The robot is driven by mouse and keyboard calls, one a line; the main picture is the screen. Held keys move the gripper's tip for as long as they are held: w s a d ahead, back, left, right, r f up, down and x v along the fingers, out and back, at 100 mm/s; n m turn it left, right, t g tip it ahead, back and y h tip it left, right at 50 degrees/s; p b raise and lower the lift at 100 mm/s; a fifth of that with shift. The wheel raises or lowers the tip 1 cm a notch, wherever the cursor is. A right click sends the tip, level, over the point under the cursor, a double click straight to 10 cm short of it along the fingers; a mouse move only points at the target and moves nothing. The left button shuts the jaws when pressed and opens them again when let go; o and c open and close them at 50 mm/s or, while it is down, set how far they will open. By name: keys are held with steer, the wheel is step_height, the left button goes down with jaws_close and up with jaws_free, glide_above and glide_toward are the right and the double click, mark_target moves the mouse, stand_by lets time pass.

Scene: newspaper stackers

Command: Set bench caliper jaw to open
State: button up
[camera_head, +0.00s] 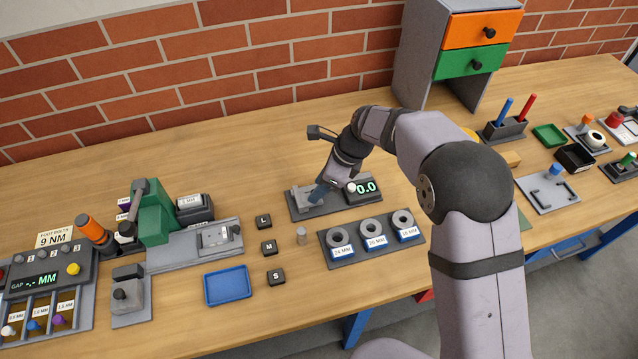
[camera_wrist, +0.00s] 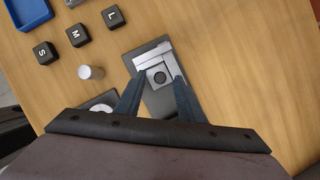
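The bench caliper (camera_head: 300,204) is a dark base plate with light grey jaws and a display (camera_head: 367,187) reading 0.0. My gripper (camera_head: 318,195) is low over the caliper's left part. In the wrist view my gripper (camera_wrist: 158,80) has its two dark blue fingers apart, one on each side of the jaw block. I see narrow gaps beside the block; contact cannot be told. My arm partly hides the caliper in the head view.
A ring tray (camera_head: 349,259) lies in front. A blue tray (camera_head: 228,301) is front left. A drawer cabinet (camera_head: 415,70) stands behind.

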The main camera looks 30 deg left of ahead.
mark_target(336, 197)
steer(key=shift+a+f, duration=0.15)
steer(key=shift+f, duration=0.15)
jaws_close()
steer(key=shift+w+d+p, duration=0.35)
steer(key=shift+w+d, duration=1.35)
jaws_free()
steer(key=shift+r, duration=0.15)
steer(key=b+v, duration=0.2)
steer(key=v, duration=0.5)
